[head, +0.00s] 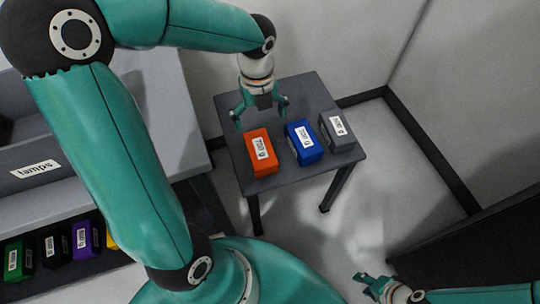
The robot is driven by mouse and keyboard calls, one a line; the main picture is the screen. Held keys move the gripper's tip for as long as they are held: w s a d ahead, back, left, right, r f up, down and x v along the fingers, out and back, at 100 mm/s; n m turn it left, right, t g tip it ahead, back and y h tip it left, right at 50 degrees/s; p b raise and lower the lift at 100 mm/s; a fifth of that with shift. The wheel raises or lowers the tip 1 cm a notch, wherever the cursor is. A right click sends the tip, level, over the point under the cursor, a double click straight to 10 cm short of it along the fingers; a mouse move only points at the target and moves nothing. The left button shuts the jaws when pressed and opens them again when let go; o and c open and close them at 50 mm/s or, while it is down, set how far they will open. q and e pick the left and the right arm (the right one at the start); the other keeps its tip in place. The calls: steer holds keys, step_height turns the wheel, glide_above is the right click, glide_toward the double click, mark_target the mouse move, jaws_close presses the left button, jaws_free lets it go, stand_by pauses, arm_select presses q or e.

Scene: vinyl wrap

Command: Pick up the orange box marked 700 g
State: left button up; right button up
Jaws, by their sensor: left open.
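The orange box (259,164) lies on a small dark grey table, at the left of a row of three boxes. Its white label appears to read 700 g. My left gripper (260,113) is open and empty, pointing down over the back part of the table. It is just behind the orange box in the picture, and I see no contact with it. My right gripper (366,282) is low at the bottom right, far from the table. It is small in view, and I cannot tell whether its fingers are open.
A blue box (311,156) and a grey box (345,138) with white labels stand right of the orange one on the table (234,145). A shelf marked lamps (90,183) with several coloured boxes is at the left. Walls are behind and right; floor is clear right of the table.

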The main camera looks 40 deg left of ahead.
mark_target(260, 148)
arm_select(q)
steer(key=f+b, duration=0.1)
steer(key=f, duration=0.5)
steer(key=f+b, duration=0.2)
steer(key=f, duration=0.4)
steer(key=shift+w+a, duration=0.15)
steer(key=shift+w, duration=0.05)
steer(key=shift+s+a+f+b, duration=0.1)
steer(key=shift+f+b, duration=0.55)
steer(key=shift+f, duration=0.65)
steer(key=shift+s+a+f+b, duration=0.1)
steer(key=shift+f+b, duration=0.55)
steer(key=shift+f, duration=0.65)
arm_select(e)
step_height(260, 148, down, 6)
steer(key=shift+w+a+f, duration=0.15)
steer(key=shift+w+a, duration=0.05)
steer(key=shift+w, duration=0.05)
arm_select(q)
steer(key=shift+c, duration=0.3)
steer(key=c, duration=1.6)
steer(key=shift+c, duration=1)
